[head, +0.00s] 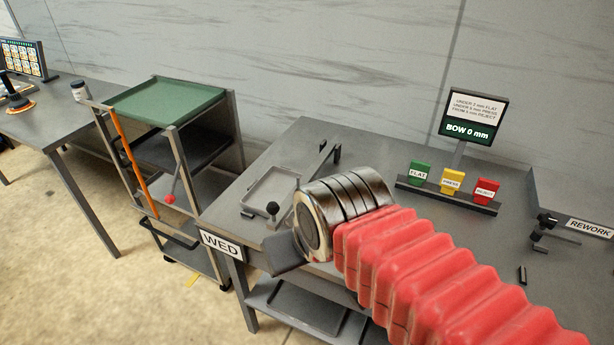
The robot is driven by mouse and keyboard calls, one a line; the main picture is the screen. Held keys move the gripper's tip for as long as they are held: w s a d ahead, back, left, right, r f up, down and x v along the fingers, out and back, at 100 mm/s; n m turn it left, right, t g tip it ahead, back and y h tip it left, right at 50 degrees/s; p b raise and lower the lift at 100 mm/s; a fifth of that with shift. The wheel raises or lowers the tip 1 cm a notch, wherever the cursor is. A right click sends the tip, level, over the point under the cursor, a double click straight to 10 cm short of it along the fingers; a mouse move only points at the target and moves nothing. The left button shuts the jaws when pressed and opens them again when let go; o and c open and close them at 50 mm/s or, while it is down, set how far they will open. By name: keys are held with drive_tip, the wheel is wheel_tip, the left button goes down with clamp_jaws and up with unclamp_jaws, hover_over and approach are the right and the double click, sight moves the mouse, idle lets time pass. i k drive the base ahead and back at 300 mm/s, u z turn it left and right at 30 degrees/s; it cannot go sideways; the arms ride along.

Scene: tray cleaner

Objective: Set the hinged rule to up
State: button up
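A grey bar that looks like the hinged rule (324,159) shows beside a shallow grey tray (262,197) on the bench. Its far end is by a small dark post, and its near end is hidden behind my wrist. A black ball knob (272,207) stands at the tray's near edge; I cannot tell whether it belongs to the rule. The rule's angle is hard to judge from here. My gripper (287,252) shows only as a dark grey piece below my wrist, over the bench's front edge, near the knob. Its fingers are mostly hidden, and nothing is seen in it.
A screen (468,118) reads "BOW 0 mm". Green, yellow and red tags stand in a rack (447,197) below it. A cart with a green tray (165,102) and a red-knobbed lever (170,198) stands left. A clamp-like fitting (545,228) is at right, by the REWORK sign.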

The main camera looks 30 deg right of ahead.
sight(279, 214)
drive_tip(key=z, duration=0.05)
drive_tip(key=k, duration=0.95)
drive_tip(key=u, duration=0.65)
drive_tip(key=i, duration=1.05)
